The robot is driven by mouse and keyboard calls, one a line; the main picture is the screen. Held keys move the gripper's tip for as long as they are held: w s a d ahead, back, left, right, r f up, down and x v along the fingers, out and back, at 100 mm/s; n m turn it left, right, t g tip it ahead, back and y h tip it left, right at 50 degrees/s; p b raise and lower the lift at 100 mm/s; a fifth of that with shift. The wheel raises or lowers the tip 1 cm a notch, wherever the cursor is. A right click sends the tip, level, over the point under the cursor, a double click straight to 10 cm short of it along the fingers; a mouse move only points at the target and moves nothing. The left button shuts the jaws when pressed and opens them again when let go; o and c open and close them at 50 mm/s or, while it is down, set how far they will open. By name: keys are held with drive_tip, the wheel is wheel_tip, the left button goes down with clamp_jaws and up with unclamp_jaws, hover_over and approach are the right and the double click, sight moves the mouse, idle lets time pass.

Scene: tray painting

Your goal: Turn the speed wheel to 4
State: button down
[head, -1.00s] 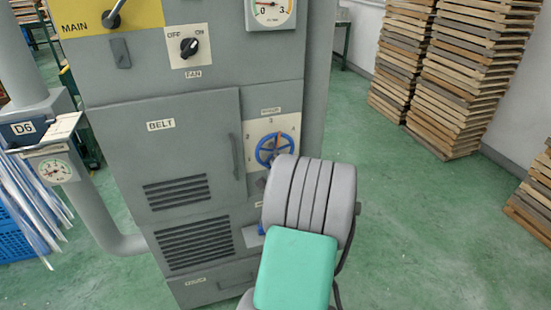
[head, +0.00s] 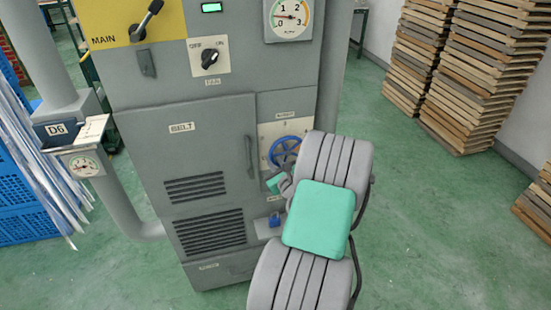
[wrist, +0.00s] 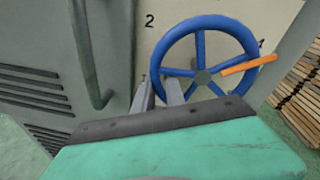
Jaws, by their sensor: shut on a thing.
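The blue speed wheel (wrist: 202,77) is on a pale dial panel, with an orange pointer (wrist: 248,65) on it. The pointer aims right and slightly up, its tip just below a partly hidden numeral that looks like 4. The numeral 2 (wrist: 149,20) shows at the upper left. In the head view the wheel (head: 285,152) is partly covered by my arm. My gripper (wrist: 160,92) is shut on the wheel's lower left rim; the exact contact is partly hidden. The gripper also shows in the head view (head: 280,183).
The grey cabinet has a BELT door (head: 185,150) with a vertical handle (wrist: 90,55) left of the wheel. A blue padlock-like part (head: 274,220) sits below. Stacks of wooden trays (head: 470,70) stand at the right. Green floor between is clear.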

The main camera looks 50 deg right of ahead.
drive_tip(key=shift+a+m, duration=0.15)
drive_tip(key=shift+m, duration=0.15)
idle(0.4)
drive_tip(key=c, duration=1.4)
unclamp_jaws()
drive_tip(key=shift+r, duration=0.1)
drive_tip(key=v, duration=0.7)
drive_tip(key=shift+s+b, duration=0.35)
drive_tip(key=shift+b, duration=0.1)
drive_tip(key=shift+a, duration=0.2)
drive_tip(key=shift+c, duration=0.2)
